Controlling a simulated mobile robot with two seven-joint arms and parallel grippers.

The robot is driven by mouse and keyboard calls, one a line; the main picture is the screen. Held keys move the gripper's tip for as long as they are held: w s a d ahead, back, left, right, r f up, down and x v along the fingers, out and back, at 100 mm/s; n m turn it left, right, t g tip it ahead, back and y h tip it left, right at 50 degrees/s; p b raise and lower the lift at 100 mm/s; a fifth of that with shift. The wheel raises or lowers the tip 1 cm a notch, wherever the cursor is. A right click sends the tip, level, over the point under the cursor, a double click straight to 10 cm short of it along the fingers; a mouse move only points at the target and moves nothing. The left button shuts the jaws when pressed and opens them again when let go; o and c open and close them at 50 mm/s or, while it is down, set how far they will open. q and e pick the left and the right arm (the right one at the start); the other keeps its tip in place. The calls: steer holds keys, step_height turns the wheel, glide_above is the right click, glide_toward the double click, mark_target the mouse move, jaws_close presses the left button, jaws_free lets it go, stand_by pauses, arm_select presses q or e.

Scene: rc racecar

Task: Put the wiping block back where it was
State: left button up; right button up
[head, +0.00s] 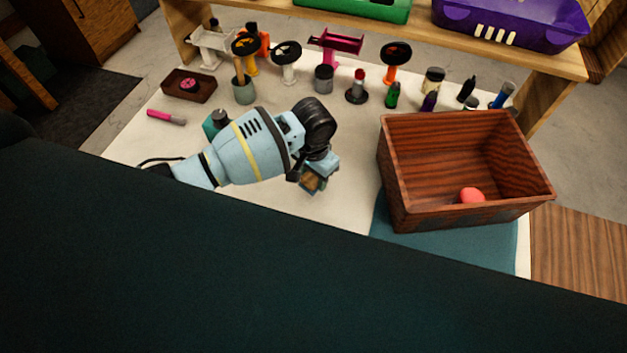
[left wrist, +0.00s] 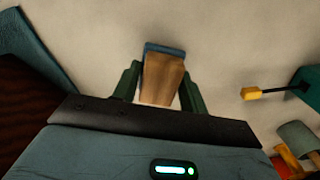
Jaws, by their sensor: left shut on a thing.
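The wiping block (head: 311,182) is wooden with a blue layer at one end. My left gripper (head: 318,172) is shut on it over the middle of the white table. In the left wrist view, the block (left wrist: 163,76) sits between the two green fingers of my left gripper (left wrist: 160,85), its blue end pointing away. The pale surface shows beyond it; I cannot tell whether the block touches it. My right gripper is not in view.
A wooden crate (head: 392,165) with a red ball (head: 472,195) stands at the right, on a teal mat (head: 480,240). Several stands, bottles and tools line the back. A small brown tray (head: 178,92) and a pink marker (head: 166,117) lie at the left.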

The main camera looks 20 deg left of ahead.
mark_target(313, 183)
arm_select(q)
step_height(313, 183, down, 3)
steer(key=shift+r, duration=0.15)
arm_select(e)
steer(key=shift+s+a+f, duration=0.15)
arm_select(q)
steer(key=shift+f, duration=0.25)
steer(key=o, duration=1)
steer(key=shift+r, duration=0.1)
step_height(313, 183, up, 12)
steer(key=shift+r+p, duration=0.1)
steer(key=shift+p, duration=0.55)
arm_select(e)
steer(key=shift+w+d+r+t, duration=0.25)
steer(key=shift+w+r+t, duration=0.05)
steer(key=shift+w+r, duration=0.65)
